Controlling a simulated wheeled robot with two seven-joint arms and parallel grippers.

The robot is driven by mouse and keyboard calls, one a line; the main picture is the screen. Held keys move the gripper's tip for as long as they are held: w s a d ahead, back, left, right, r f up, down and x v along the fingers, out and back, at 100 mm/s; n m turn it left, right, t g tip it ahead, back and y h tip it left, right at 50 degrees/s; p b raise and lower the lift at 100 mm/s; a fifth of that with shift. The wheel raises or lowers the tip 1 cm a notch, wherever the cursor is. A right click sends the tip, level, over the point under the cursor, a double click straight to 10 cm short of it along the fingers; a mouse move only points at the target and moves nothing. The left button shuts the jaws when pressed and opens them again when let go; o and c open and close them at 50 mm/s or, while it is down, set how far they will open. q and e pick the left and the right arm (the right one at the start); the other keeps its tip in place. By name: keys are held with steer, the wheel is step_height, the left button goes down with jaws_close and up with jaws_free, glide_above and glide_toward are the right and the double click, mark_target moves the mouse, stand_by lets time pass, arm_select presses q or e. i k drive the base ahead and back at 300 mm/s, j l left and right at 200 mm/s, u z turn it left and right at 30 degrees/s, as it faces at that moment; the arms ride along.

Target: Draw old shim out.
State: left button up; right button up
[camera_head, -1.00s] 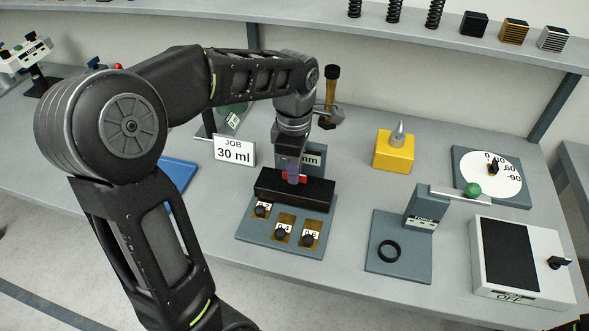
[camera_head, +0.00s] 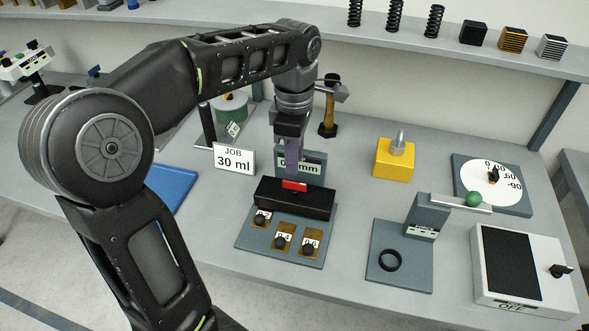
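A red shim (camera_head: 294,185) shows at the top of the long black block (camera_head: 310,203), near the middle of its upper edge. How deep it sits in the block is hidden. My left gripper (camera_head: 292,168) points down just above and behind the red shim in the picture, with a purple finger showing. The shim looks apart from the finger. The finger gap is not visible, so I cannot tell whether it is open. My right gripper is not in view.
Several knobbed brown pieces with number labels (camera_head: 284,239) lie on the grey plate in front of the block. A sign reading "JOB 30 ml" (camera_head: 234,158) stands left. A display reading mm (camera_head: 315,165) stands behind. A yellow block (camera_head: 393,160) is right.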

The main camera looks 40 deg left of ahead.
mark_target(263, 218)
steer(key=k, duration=1)
